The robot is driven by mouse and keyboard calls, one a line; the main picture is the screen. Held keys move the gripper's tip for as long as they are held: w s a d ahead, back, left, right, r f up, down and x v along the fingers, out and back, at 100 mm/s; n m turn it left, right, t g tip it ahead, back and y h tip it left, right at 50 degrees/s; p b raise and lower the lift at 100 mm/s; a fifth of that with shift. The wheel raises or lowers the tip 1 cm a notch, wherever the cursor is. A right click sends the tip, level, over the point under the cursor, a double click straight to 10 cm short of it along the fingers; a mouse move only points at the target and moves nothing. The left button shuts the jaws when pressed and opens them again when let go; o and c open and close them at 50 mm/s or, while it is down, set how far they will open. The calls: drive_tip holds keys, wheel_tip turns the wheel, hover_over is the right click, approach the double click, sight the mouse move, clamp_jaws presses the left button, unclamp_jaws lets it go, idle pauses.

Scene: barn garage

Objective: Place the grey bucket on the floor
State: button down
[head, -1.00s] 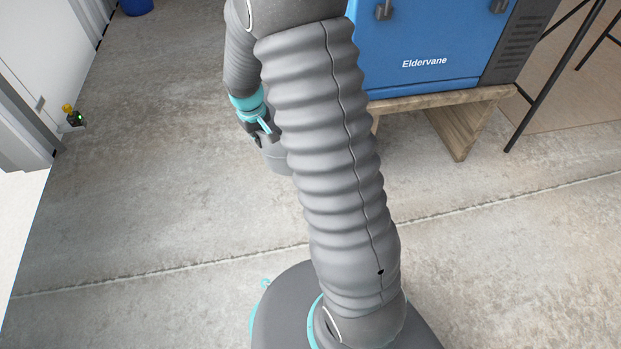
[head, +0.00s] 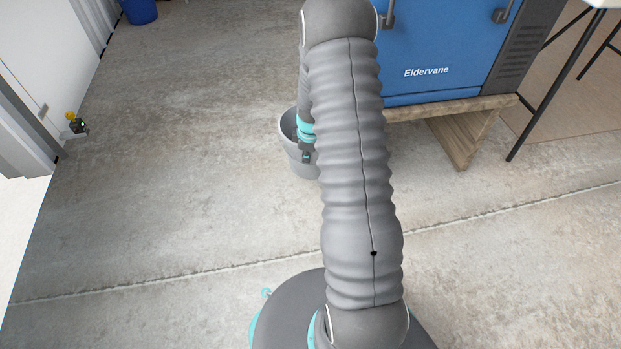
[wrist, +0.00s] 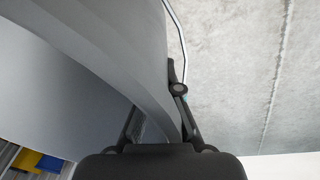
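The grey bucket (head: 290,150) shows in the head view left of my arm, partly hidden behind it. It looks roughly upright, with its open top facing up. My gripper (head: 306,157) is at its rim, pointing down. In the wrist view, the wall of the bucket (wrist: 110,50) runs between my fingers (wrist: 160,105), one on each side, and they look shut on it. A thin wire handle shows beside the wall. The bucket's base is partly hidden, and I cannot tell whether it touches the concrete floor (head: 180,200).
A blue Eldervane cabinet (head: 430,60) stands on a low wooden stand (head: 455,130) at the right. Black table legs (head: 555,85) are farther right. A blue bucket (head: 140,10) is at the back left. A small device with a yellow top (head: 76,124) is by the left wall. The left floor is clear.

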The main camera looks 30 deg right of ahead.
wheel_tip(320, 180, down, 9)
drive_tip(key=b, duration=0.1)
drive_tip(key=shift+f, duration=0.3)
drive_tip(key=c, duration=1.3)
unclamp_jaws()
